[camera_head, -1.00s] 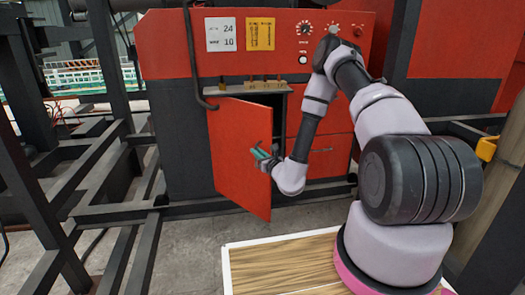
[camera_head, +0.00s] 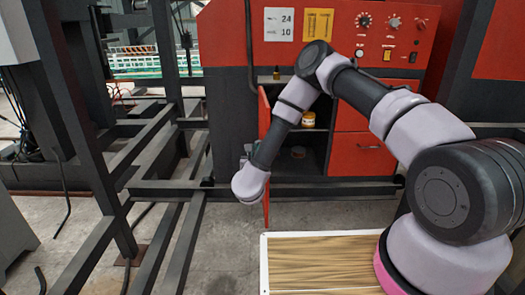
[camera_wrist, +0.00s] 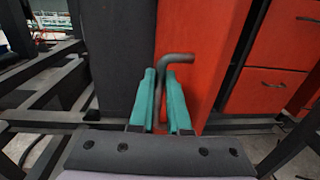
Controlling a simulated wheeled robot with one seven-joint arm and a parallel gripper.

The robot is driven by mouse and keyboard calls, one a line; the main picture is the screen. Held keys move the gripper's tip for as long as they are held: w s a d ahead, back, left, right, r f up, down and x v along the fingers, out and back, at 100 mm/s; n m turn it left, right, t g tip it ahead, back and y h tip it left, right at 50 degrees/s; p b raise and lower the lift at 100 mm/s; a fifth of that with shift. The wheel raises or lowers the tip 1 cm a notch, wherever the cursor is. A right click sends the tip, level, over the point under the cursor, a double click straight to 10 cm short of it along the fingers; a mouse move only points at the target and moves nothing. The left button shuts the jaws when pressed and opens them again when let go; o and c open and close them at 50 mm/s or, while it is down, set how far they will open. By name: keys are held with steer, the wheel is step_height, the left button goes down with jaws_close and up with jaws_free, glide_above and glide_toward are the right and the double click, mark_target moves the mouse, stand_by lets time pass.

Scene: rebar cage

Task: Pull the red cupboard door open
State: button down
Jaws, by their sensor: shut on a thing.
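The red cupboard door (camera_head: 264,118) stands wide open in the head view, seen nearly edge-on and partly hidden by my arm. In the wrist view the door's red face (camera_wrist: 205,45) fills the centre. A dark bent bar handle (camera_wrist: 178,58) sticks out from it. My gripper (camera_wrist: 161,85) has its two teal fingers on either side of the handle's stem, shut on it. In the head view the fingers are mostly hidden behind my forearm. The open cupboard (camera_head: 318,150) shows a dark interior behind the door.
A yellow jar (camera_head: 308,119) stands on a shelf inside the cupboard. Red drawers (camera_head: 362,153) are to its right. Dark steel frame beams (camera_head: 150,150) stand at the left, close to my arm. A wood-topped platform (camera_head: 325,262) lies in front.

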steer(key=shift+w+r, duration=0.15)
steer(key=shift+w, duration=0.05)
steer(key=c, duration=0.9)
jaws_free()
steer(key=s, duration=1)
steer(key=shift+s+a, duration=0.4)
